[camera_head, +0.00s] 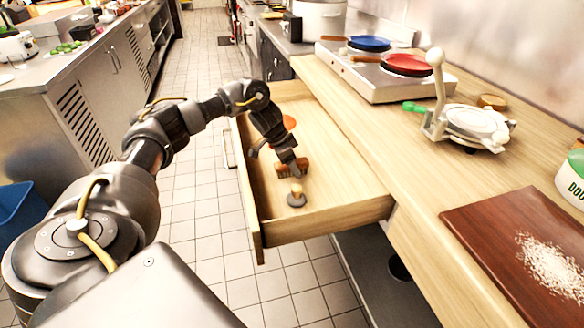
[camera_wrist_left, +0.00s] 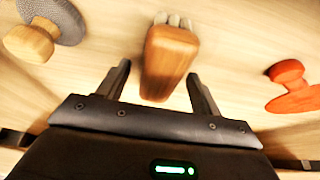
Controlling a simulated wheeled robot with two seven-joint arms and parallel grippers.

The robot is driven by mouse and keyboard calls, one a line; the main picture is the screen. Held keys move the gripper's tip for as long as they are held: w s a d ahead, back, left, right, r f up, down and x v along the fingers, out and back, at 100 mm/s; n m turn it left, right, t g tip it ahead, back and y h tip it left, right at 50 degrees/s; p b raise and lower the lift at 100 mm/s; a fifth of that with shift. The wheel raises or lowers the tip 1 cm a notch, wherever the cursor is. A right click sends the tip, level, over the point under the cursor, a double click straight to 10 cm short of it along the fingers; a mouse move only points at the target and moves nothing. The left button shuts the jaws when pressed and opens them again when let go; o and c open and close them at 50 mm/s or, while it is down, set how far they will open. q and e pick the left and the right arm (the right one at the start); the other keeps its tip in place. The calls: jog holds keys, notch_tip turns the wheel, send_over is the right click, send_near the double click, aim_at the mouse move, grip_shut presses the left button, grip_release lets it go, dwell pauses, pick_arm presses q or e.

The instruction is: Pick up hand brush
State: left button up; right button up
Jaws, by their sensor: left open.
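The hand brush (camera_head: 293,168) lies in the open wooden drawer, with a brown wooden body. In the left wrist view the brush (camera_wrist_left: 169,55) shows its brown wood end toward me and pale grey bristles at its far end. My left gripper (camera_head: 289,160) is reaching down into the drawer at the brush. In the wrist view the open fingers of my left gripper (camera_wrist_left: 158,72) stand on either side of the brush's wooden end, with a gap visible on both sides. Whether they touch the drawer floor cannot be told. My right gripper is not in view.
A grey disc with a wooden knob (camera_head: 296,198) lies near the drawer's front. A red-orange knobbed tool (camera_wrist_left: 290,88) lies to the right in the wrist view. The drawer (camera_head: 340,208) has raised walls. The counter (camera_head: 400,150) holds a press, a burner and a floury board.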

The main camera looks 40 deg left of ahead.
pick_arm(q)
jog(key=shift+f+p, duration=0.2)
jog(key=shift+p, duration=0.1)
dwell(0.4)
jog(key=c, duration=1.1)
